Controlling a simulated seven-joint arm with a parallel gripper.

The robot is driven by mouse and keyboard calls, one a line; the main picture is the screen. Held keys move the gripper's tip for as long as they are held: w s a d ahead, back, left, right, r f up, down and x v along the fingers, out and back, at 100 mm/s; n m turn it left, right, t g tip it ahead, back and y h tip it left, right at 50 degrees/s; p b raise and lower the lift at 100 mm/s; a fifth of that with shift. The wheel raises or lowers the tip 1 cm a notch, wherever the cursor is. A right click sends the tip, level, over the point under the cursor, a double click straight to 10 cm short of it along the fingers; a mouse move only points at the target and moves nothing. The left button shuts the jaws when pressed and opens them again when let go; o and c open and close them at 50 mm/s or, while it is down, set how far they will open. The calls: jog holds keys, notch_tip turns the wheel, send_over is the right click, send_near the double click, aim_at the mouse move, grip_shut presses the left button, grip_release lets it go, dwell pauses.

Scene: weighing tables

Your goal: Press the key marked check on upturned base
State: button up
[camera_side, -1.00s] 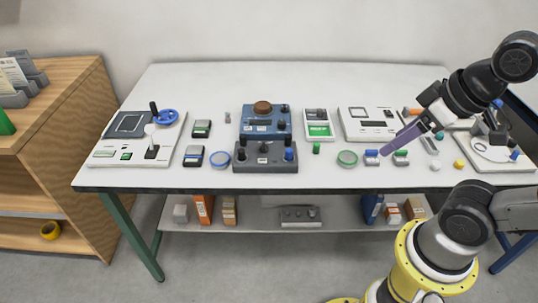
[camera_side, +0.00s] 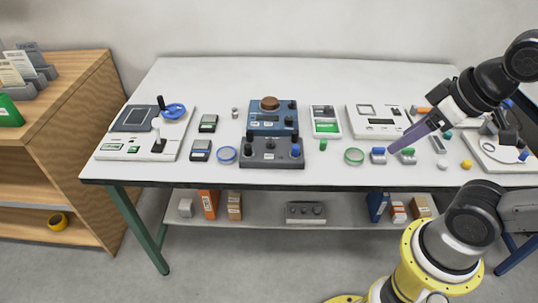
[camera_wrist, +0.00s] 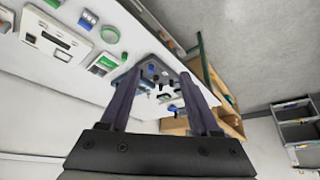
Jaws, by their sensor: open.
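No key marked check is legible, and I cannot tell which device is the upturned base. On the table (camera_side: 300,78) stand a blue box (camera_side: 262,121) with a brown knob, a dark grey box (camera_side: 272,160) with black and blue knobs, and a cream panel (camera_side: 180,140) with a blue handwheel. A small pale device with a green patch (camera_side: 326,122) and a white panel with a dark slot (camera_side: 365,112) stand further right. My gripper (camera_side: 391,152) is open above the table's right part, its purple fingers pointing down-left; between them in the wrist view (camera_wrist: 160,74) the knobbed boxes show.
Two small dark devices (camera_side: 208,123) (camera_side: 200,150), a blue ring (camera_side: 227,154) and a green ring (camera_side: 354,156) lie on the table. Another white panel (camera_side: 502,155) is at the right end. A wooden shelf (camera_side: 75,90) stands left. Bare tabletop lies along the back.

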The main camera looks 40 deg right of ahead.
grip_shut()
dwell(1.5)
